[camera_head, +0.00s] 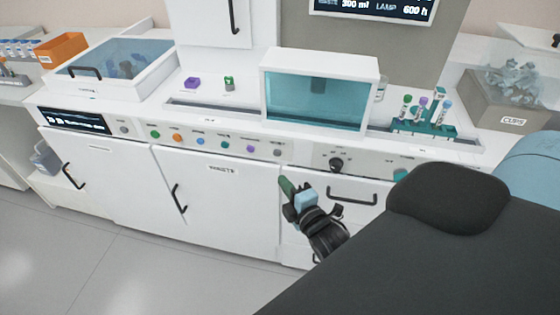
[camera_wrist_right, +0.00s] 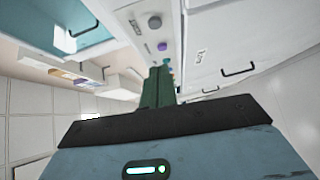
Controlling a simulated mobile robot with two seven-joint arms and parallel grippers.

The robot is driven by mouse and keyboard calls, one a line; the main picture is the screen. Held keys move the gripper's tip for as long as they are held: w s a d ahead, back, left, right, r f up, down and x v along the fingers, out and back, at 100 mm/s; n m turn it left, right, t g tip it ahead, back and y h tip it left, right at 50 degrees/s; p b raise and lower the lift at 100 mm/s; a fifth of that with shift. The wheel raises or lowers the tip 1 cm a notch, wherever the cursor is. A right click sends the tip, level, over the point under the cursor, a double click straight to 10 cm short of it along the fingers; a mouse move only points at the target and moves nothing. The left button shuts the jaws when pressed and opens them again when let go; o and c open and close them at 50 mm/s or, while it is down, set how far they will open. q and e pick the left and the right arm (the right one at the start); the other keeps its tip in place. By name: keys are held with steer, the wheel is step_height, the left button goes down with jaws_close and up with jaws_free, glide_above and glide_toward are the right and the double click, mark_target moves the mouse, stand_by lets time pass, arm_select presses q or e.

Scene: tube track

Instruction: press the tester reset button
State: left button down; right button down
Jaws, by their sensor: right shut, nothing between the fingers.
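A row of small round buttons runs along the white front panel below the counter. It includes a grey one (camera_head: 124,129), a green one (camera_head: 155,134), an orange one (camera_head: 177,137), a blue one (camera_head: 200,141), a teal one (camera_head: 225,145), a purple one (camera_head: 250,148) and another grey one (camera_head: 277,152). Their labels are too small to read, so I cannot tell which is the tester reset. My right gripper (camera_head: 287,187) is shut and empty, in front of and below the panel, apart from the buttons. Its green fingers (camera_wrist_right: 158,86) show in the right wrist view, with the purple button (camera_wrist_right: 162,47) beyond. My left gripper is out of view.
A dark knob (camera_head: 336,164) and a teal button (camera_head: 402,175) sit further right on the panel. A drawer handle (camera_head: 352,197) sticks out right of my right gripper. A glass-fronted box (camera_head: 318,95) and a tube rack (camera_head: 425,129) stand on the counter. The floor in front is clear.

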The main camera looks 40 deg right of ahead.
mark_target(277, 153)
steer(key=shift+w+d+f, duration=0.1)
steer(key=shift+w+d, duration=0.6)
steer(key=shift+w, duration=0.65)
steer(key=shift+w+d+f, duration=0.1)
steer(key=shift+w+d, duration=0.55)
steer(key=shift+w, duration=0.7)
steer(key=shift+w+d+f, duration=0.1)
steer(key=shift+w+d, duration=0.6)
steer(key=shift+w, duration=0.65)
